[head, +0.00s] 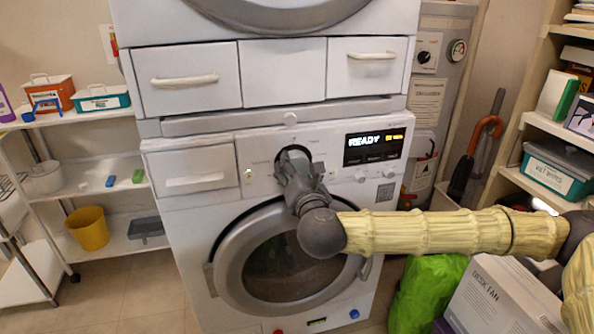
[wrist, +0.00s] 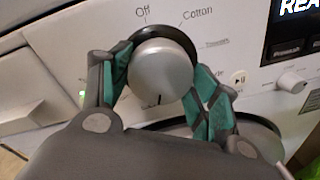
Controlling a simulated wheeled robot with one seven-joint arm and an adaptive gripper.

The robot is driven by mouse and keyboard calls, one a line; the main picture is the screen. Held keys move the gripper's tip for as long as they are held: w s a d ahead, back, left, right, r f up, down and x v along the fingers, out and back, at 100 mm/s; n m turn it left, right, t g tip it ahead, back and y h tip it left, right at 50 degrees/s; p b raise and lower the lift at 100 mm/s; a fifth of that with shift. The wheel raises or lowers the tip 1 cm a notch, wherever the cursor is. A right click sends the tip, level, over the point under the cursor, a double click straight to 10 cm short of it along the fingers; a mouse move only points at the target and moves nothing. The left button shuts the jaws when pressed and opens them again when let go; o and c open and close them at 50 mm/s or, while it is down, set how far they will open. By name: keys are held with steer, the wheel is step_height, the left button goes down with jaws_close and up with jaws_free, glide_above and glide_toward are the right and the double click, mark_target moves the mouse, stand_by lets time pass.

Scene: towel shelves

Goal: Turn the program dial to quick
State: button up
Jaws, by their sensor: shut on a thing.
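The program dial (wrist: 160,72) is a round silver knob with a dark ring behind it, on the washer's front panel. Its dark mark points down in the wrist view. The labels "Off" and "Cotton" show above it; the labels below are mostly hidden by the knob and my fingers. My gripper (wrist: 160,88) has its green-padded fingers on both sides of the knob and is shut on it. In the head view my gripper (head: 294,158) reaches the panel and covers most of the dial. The lower washer (head: 190,215) has a display reading "READY" (head: 374,147).
The round washer door (head: 225,262) is closed below the panel. A second machine with drawers (head: 187,82) sits above. Shelves with bins (head: 87,205) stand at left. A green bag (head: 428,290) and a fan box (head: 500,300) are on the floor at right, near my arm.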

steer(key=o, duration=1)
steer(key=shift+v, duration=3.8)
